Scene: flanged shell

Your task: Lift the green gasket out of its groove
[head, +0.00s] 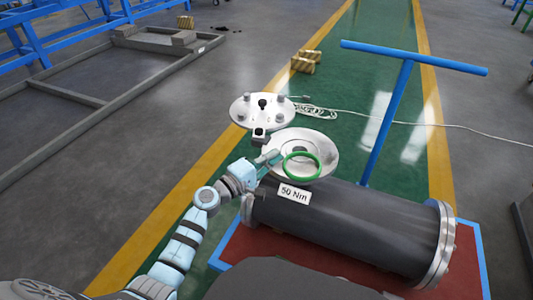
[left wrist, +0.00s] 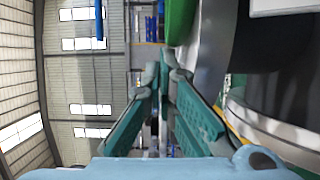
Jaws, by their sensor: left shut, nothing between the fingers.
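The green gasket (head: 303,179) is a thin ring over the front part of the silver flange (head: 328,150), off its centre. I cannot tell whether it lies in the groove or stands clear of it. My left gripper (head: 277,156) is at the left of the gasket, with its fingertips close to it. Its teal fingers (left wrist: 163,75) are shut, with nothing between them. In the left wrist view a green part of the gasket (left wrist: 178,22) shows just past the fingertips. Contact is not clear. My right gripper is out of view.
A round silver cover (head: 250,108) with knobs lies behind the flange. A dark cylinder (head: 345,228), labelled 50 Nm, lies on a red and blue cart. The cart's blue T-handle (head: 390,120) rises at the right. A pale cable crosses the green floor.

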